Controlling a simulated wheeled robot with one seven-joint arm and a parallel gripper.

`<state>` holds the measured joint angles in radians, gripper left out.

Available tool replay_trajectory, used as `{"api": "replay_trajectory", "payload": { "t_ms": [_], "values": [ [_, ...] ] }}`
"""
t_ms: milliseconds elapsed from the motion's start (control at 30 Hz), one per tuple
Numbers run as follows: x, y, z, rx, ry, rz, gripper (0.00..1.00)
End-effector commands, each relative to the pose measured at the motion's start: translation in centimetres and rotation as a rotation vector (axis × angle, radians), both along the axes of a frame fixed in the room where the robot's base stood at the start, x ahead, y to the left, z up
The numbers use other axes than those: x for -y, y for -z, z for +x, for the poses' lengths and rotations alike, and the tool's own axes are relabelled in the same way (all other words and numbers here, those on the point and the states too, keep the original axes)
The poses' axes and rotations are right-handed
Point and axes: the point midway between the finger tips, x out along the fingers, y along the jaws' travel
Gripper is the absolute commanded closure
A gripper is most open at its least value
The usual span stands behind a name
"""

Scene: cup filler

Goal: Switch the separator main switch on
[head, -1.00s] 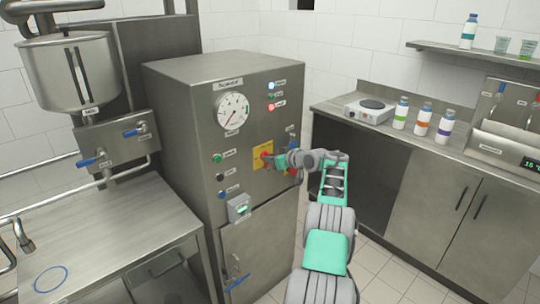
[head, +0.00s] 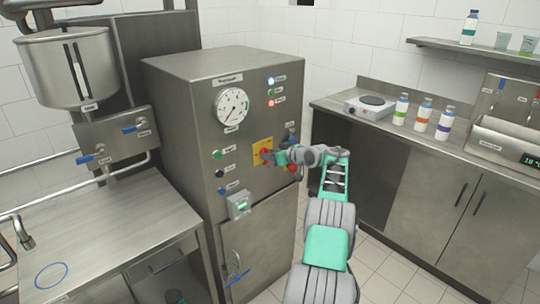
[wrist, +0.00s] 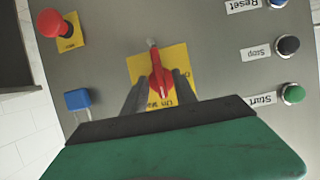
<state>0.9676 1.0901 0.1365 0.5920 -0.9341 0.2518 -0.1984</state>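The main switch is a red rotary handle (wrist: 160,75) on a yellow plate (wrist: 138,64) on the separator cabinet's front. In the wrist view, which is upside down, the handle runs nearly upright. In the head view the yellow plate (head: 260,158) is left of my gripper (head: 274,156), which partly covers the switch. My gripper also shows in the wrist view (wrist: 159,78), with one finger on each side of the handle. The fingers are apart, with narrow gaps to the handle; contact is hard to tell. The plate's lettering is partly hidden.
The separator cabinet (head: 232,190) has a gauge (head: 232,107) and indicator lamps above. Start, stop and reset buttons sit on one side of the switch. A red mushroom button (wrist: 50,23) and a blue knob (wrist: 77,99) sit on the other. A counter (head: 420,137) stands right.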

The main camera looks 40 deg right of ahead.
Motion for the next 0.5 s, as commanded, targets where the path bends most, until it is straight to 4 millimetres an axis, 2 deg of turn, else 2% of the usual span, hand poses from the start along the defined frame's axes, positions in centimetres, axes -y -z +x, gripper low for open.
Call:
{"api": "replay_trajectory", "payload": {
  "t_ms": [400, 500],
  "values": [
    [0.3, -2.5, -6.1, 0.002, 0.002, -0.002, 0.66],
    [0.4, -2.8, -6.8, 0.001, 0.002, -0.002, 0.66]
  ]
}}
